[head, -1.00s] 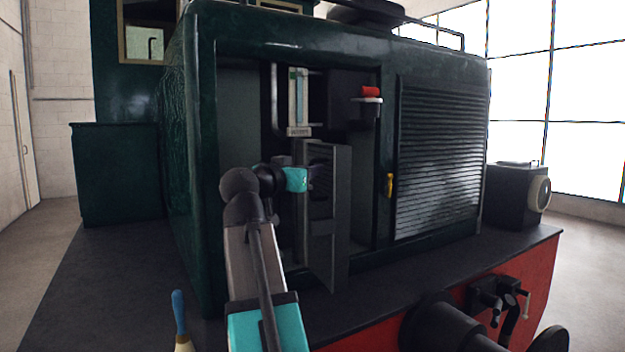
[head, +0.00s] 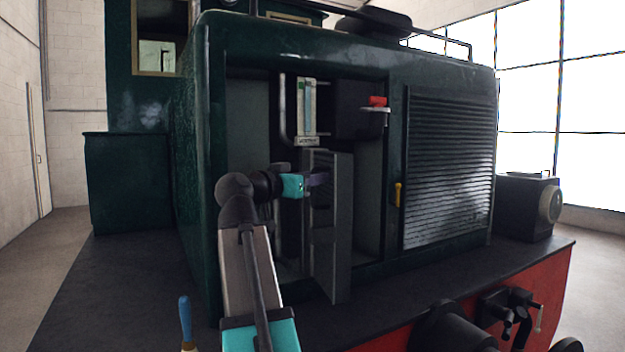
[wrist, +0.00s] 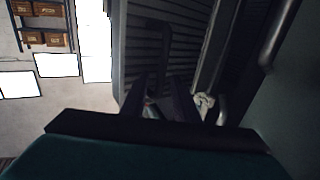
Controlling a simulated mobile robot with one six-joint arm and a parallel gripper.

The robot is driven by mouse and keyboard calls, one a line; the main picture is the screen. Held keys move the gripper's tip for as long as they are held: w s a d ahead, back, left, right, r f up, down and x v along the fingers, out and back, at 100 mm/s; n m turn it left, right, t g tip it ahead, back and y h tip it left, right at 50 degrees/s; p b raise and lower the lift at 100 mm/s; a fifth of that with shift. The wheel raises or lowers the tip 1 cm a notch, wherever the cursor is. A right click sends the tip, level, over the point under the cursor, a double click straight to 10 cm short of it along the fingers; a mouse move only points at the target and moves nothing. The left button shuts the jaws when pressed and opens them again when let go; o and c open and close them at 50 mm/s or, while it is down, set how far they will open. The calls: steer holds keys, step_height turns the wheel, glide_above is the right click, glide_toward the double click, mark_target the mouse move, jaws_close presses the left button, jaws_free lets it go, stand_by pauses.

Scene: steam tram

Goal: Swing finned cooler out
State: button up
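The finned cooler (head: 330,225) is a tall grey panel in the open bay of the dark green engine body. In the head view it stands turned at an angle to the opening. In the wrist view its fins (wrist: 190,45) fill the upper middle, with a dark bar handle (wrist: 166,45) in front of them. My gripper (head: 322,179) is at the cooler's upper part. In the wrist view both fingers (wrist: 158,85) point at the cooler, spaced apart, with the handle's lower end near their tips. Whether they grip it is too dark to tell.
A sight gauge (head: 306,105) and a red-topped part (head: 377,102) are inside the bay. A louvred panel (head: 450,170) with a yellow handle (head: 398,194) is on the right. A blue-handled tool (head: 185,312) is at the lower left. The dark deck (head: 100,280) is clear at left.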

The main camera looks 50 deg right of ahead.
steer(key=shift+a, duration=0.2)
steer(key=a, duration=1.3)
steer(key=shift+a, duration=0.2)
stand_by(0.6)
